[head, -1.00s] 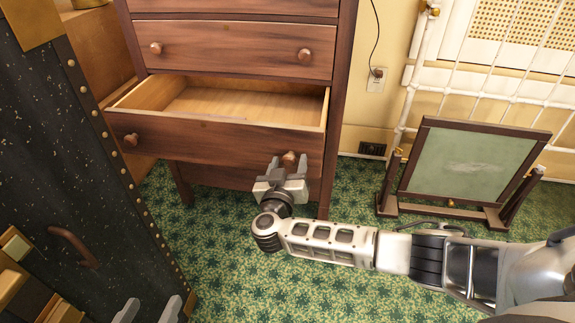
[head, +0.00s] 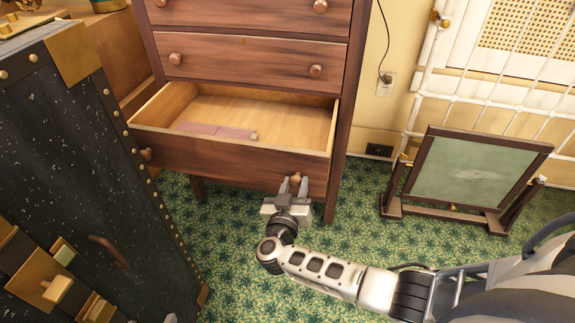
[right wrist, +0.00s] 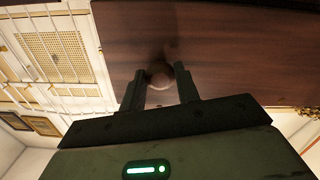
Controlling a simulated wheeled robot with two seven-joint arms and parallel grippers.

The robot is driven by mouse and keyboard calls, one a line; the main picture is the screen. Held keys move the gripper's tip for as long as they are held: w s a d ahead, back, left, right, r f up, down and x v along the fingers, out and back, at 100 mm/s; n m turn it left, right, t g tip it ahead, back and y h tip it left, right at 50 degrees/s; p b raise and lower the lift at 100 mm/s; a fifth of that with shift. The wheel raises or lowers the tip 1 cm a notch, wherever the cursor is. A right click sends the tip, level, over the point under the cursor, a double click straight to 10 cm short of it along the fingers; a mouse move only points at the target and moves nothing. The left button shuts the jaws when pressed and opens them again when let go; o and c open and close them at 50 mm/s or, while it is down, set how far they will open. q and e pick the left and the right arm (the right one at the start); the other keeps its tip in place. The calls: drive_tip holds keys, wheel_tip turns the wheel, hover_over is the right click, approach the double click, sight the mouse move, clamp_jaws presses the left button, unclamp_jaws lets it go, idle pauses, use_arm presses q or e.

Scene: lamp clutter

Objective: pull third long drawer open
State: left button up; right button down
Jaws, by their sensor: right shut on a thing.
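The wooden chest of drawers (head: 347,120) stands at the back centre in the head view. Its lowest visible long drawer (head: 225,162) is pulled well out, with its pale interior showing. My right gripper (head: 293,184) is at the front of this drawer, shut on its right knob (head: 296,179). In the right wrist view the fingers (right wrist: 160,80) stand on either side of the round knob (right wrist: 160,75), against the dark drawer front (right wrist: 225,50). The drawer's left knob (head: 146,154) is free. Only a small tip, perhaps of my left gripper, shows at the bottom edge; its jaws are hidden.
A pinkish flat item (head: 215,131) lies inside the drawer. A black trunk (head: 75,135) with brass edging stands close on the left. A framed tilting mirror (head: 470,172) stands on the right. Green patterned carpet (head: 235,240) is clear in front of the chest.

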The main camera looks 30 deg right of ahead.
drive_tip(key=shift+s+a+r+p, duration=0.2)
drive_tip(key=shift+a+r+p, duration=0.1)
drive_tip(key=shift+a, duration=0.2)
use_arm(q)
drive_tip(key=shift+s+a, duration=0.25)
drive_tip(key=shift+a, duration=0.15)
use_arm(e)
drive_tip(key=shift+f, duration=0.15)
drive_tip(key=c, duration=1)
unclamp_jaws()
drive_tip(key=shift+c, duration=0.2)
use_arm(q)
drive_tip(key=shift+r, duration=0.1)
use_arm(e)
drive_tip(key=shift+s+d+f, duration=0.1)
drive_tip(key=shift+s, duration=0.05)
